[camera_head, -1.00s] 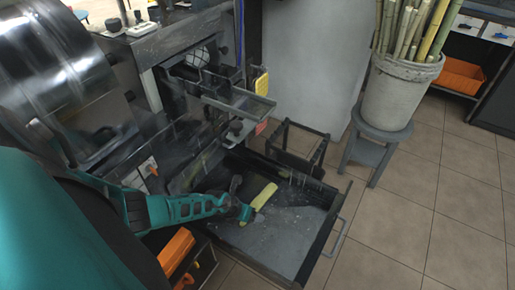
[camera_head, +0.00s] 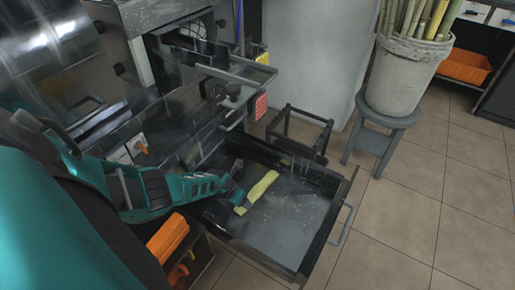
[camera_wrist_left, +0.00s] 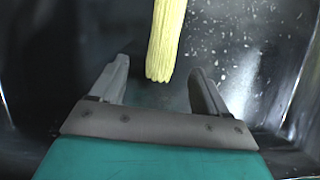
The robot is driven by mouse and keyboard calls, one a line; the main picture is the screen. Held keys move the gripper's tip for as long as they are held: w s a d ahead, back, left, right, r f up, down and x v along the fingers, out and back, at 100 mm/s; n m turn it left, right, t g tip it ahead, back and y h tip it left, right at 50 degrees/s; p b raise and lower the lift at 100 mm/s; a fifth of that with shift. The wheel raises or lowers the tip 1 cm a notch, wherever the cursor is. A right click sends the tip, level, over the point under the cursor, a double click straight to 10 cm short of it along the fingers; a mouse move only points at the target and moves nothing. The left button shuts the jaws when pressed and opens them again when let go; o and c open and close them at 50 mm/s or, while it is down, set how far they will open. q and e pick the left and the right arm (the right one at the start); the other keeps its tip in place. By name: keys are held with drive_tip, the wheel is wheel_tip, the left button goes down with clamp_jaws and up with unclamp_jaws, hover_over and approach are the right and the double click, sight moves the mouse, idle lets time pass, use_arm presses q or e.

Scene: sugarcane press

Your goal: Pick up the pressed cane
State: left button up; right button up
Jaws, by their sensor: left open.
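The pressed cane (camera_head: 262,186) is a pale yellow flattened stick lying in the open metal drawer (camera_head: 290,228) below the press. In the left wrist view the cane (camera_wrist_left: 166,38) comes in from the top, its near end just ahead of and roughly between the two fingertips. My left gripper (camera_head: 236,196) is beside the cane's near end at the left of the drawer. In the left wrist view my left gripper (camera_wrist_left: 160,75) is open with nothing between its fingers. My right gripper is not in view.
The press (camera_head: 165,75) stands over the drawer's left and back side. A dark metal frame (camera_head: 300,130) stands on the floor behind the drawer. A pot of canes (camera_head: 402,75) sits on a grey stool (camera_head: 381,130). An orange bin (camera_head: 168,238) is at the lower left. Floor at right is clear.

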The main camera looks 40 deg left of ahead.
sight(241, 207)
use_arm(q)
drive_tip(key=b+x, duration=0.4)
drive_tip(key=shift+s+d+f, duration=0.2)
drive_tip(key=shift+s, duration=0.1)
drive_tip(key=shift+w+f+b, duration=0.15)
drive_tip(key=shift+f+b, duration=0.2)
drive_tip(key=shift+b, duration=0.1)
drive_tip(key=shift+w+f+b, duration=0.2)
drive_tip(key=shift+b, duration=0.1)
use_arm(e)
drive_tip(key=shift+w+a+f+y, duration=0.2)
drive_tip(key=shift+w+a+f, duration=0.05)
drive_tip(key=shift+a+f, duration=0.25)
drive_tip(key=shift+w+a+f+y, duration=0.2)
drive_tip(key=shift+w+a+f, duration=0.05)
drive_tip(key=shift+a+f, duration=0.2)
use_arm(q)
drive_tip(key=c, duration=0.6)
drive_tip(key=shift+r, duration=0.1)
drive_tip(key=c, duration=0.6)
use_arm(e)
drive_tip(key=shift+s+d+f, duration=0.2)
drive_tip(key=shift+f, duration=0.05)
use_arm(q)
drive_tip(key=shift+r, duration=0.1)
drive_tip(key=shift+c, duration=0.2)
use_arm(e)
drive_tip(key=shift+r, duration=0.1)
